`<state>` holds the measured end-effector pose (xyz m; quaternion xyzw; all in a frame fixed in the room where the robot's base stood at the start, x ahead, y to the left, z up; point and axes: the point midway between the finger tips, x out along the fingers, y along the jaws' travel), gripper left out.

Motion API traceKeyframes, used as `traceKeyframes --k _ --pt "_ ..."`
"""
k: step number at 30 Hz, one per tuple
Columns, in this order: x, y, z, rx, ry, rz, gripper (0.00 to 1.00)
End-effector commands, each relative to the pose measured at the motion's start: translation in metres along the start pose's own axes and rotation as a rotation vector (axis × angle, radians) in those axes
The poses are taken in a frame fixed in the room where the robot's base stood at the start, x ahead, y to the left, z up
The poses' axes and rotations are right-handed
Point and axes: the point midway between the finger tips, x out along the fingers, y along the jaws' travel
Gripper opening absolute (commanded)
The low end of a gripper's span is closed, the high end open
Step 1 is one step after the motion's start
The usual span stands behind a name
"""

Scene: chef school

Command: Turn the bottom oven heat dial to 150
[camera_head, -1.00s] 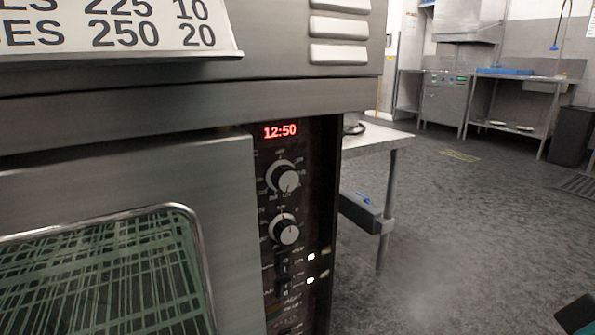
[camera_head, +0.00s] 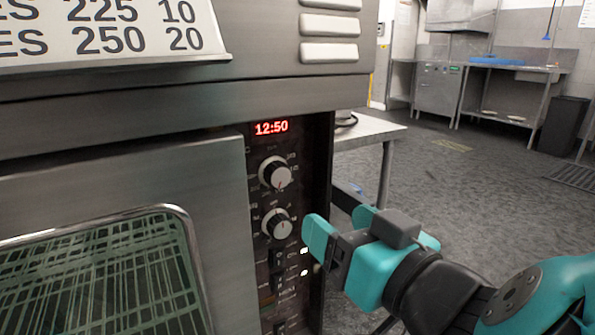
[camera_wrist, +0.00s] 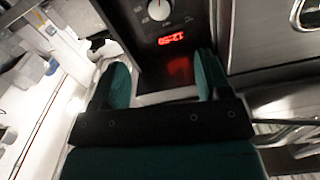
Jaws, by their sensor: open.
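The oven control panel (camera_head: 262,300) has two round silver-and-black dials, one above the other, under a red 12:50 display (camera_head: 271,127). The upper dial (camera_head: 275,173) and the lower dial (camera_head: 277,224) both show clearly, but their scale numbers are too small to read. My gripper (camera_head: 340,226) is open and empty, to the right of the lower dial and apart from it. In the wrist view, my gripper (camera_wrist: 160,78) has its two teal fingers spread. The display (camera_wrist: 171,38) appears upside down there, with a dial (camera_wrist: 158,9) above it at the top edge.
Switches (camera_head: 278,260) and small lights sit below the dials. The oven door (camera_head: 215,170), with a glass window, is left of the panel. A metal table (camera_head: 370,132) stands just behind the panel's right side. Open floor (camera_head: 455,170) lies to the right.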

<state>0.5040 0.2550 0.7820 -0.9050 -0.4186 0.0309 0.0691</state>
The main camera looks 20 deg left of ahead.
Motion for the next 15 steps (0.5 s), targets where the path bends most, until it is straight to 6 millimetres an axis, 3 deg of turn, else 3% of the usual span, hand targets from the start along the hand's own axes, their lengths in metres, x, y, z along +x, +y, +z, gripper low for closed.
traceKeyframes --k 4,15 --pt "0.032 0.001 -0.006 0.002 -0.002 0.005 0.7" --pt "0.115 0.002 0.0 0.001 0.002 0.004 0.7"
